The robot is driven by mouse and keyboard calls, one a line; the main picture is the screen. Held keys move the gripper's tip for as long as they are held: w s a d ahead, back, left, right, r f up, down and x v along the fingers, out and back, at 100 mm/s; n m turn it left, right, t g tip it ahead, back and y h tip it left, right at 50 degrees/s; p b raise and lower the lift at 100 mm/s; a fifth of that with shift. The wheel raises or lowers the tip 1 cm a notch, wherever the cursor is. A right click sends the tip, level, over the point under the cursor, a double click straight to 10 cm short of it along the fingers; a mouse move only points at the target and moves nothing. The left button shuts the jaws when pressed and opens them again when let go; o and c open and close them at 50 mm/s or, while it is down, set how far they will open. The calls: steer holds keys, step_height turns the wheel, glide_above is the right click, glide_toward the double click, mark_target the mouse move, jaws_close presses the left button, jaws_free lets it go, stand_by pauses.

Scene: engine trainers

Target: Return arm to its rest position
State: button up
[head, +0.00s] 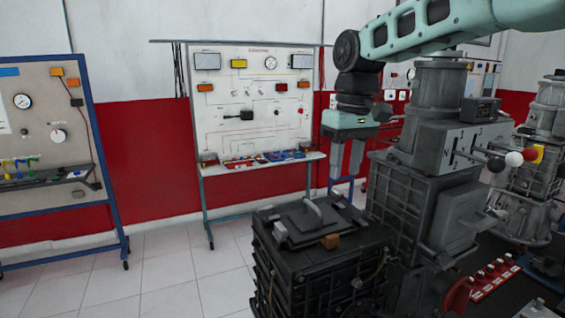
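My gripper (345,177) hangs from my teal arm, which reaches in from the upper right. Its two grey fingers point down with a gap between them, and nothing shows in the gap. The fingers are above the black crate-like unit (268,262) and left of the grey engine trainer (430,170). They look apart from both, though the depth between them is hard to judge.
Instrument boards (250,125) stand behind. Tiled floor (170,285) is clear at left.

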steer(key=s+a+f+n+b, duration=0.1)
steer(key=s+a+f, duration=0.1)
steer(key=s+f, duration=0.5)
steer(key=s+a+f+b, duration=0.1)
steer(key=s+a+f, duration=0.15)
steer(key=s, duration=0.85)
steer(key=s+d+f, duration=0.2)
steer(key=s+f, duration=0.2)
steer(key=s, duration=0.3)
steer(key=s+d+f+n+b, duration=0.1)
steer(key=s+d+f, duration=0.1)
steer(key=s+f, duration=0.3)
steer(key=shift+s+d, duration=0.25)
steer(key=shift+s, duration=0.8)
steer(key=shift+a, duration=0.1)
